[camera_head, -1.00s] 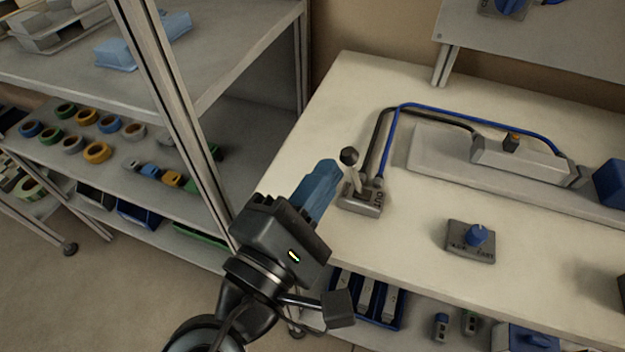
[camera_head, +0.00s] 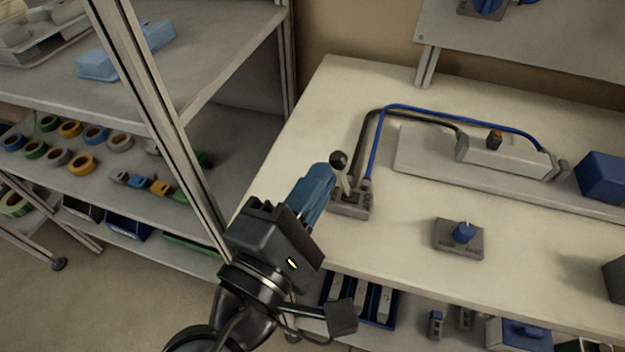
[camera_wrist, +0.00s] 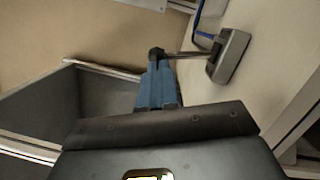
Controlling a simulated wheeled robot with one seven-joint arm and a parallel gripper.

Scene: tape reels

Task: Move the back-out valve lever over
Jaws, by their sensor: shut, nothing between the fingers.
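The valve lever is a thin stem with a black ball knob (camera_head: 338,160), rising from a small grey base (camera_head: 350,204) at the left side of the white bench. The stem leans slightly left in the head view. My gripper (camera_head: 325,172) has blue fingers, shut and empty, with the tips just left of the knob. In the wrist view, the knob (camera_wrist: 157,54) is right at the fingertips (camera_wrist: 157,68), with the stem running right to the base (camera_wrist: 231,56). I cannot tell whether the fingers touch the knob.
Blue and dark hoses (camera_head: 374,140) rise just behind the base and lead to a grey block (camera_head: 505,157). A blue-knobbed box (camera_head: 460,238) sits to the right. A metal post (camera_head: 160,120) and shelves with tape reels (camera_head: 82,163) stand left. The bench front is mostly clear.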

